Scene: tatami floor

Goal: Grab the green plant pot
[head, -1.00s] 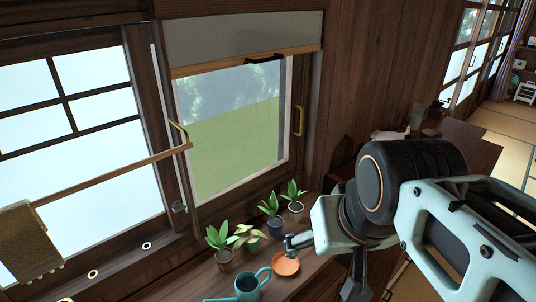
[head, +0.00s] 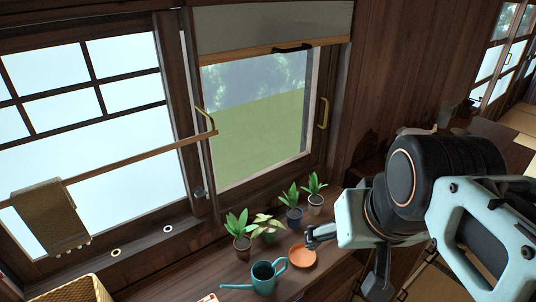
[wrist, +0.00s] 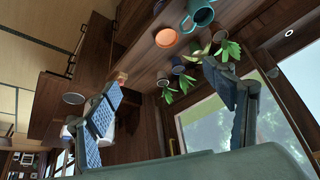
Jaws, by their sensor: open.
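The green plant pot (head: 268,236) holds a light yellow-green leafy plant and stands upright on the wooden counter. It is second from the left in a row of potted plants under the window. My gripper (head: 313,239) is to its right, above the orange saucer, apart from the pot. In the wrist view, the gripper (wrist: 165,70) has its two fingers spread with nothing held between them. The potted plants show upside down beyond the fingers there, and the right fingertip partly covers some leaves.
A brown pot (head: 242,244) stands left of the green one; a blue pot (head: 294,215) and a grey pot (head: 315,201) stand right. A teal watering can (head: 263,279) and the orange saucer (head: 302,257) lie in front. A woven basket (head: 82,290) is at lower left.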

